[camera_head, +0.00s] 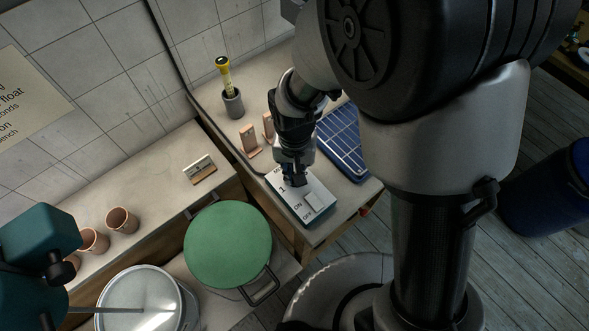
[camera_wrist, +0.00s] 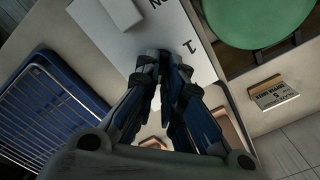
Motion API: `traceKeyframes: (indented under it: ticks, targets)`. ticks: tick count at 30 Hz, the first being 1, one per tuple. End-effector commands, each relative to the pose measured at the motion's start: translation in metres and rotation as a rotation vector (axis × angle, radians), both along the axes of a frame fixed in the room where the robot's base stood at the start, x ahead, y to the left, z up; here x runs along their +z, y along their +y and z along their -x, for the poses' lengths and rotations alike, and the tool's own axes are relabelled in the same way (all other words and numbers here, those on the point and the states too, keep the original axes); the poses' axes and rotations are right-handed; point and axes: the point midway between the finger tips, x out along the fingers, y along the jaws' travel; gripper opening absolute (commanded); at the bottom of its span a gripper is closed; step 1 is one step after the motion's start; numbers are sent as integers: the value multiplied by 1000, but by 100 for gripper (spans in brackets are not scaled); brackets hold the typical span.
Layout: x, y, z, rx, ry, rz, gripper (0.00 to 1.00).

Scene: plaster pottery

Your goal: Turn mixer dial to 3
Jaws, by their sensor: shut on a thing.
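The mixer's control panel (camera_head: 325,210) is a white-faced box on the bench, with a rocker switch (camera_head: 318,201) marked ON and OFF. The panel face (camera_wrist: 112,42) and the printed "1" (camera_wrist: 188,46) also show in the wrist view. My gripper (camera_head: 294,181) points down at the panel's dial end, its fingertips (camera_wrist: 163,58) close together at the face. It is shut on the dial, which the fingers hide. The dial's pointer and the other numbers cannot be read. The teal mixer (camera_head: 40,240) stands at the lower left, its shaft reaching over a metal bucket (camera_head: 140,305).
A blue tray with a wire rack (camera_head: 343,140) lies beside my gripper. Terracotta blocks (camera_head: 249,140), a small sign (camera_head: 199,168) and a grey holder (camera_head: 233,104) with a yellow-topped tool stand on the bench. A green-lidded bucket (camera_head: 228,245) is in front; terracotta cups (camera_head: 122,219) stand left.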

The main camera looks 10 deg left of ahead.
Motion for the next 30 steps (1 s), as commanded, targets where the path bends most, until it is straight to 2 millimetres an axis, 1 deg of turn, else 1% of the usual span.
traceKeyframes:
  ticks: [11, 12, 20, 30]
  targets:
    - [0, 0, 0, -3, 0, 0, 0]
    - [0, 0, 0, -3, 0, 0, 10]
    - [0, 0, 0, -3, 0, 0, 28]
    - [2, 0, 0, -2, -1, 0, 28]
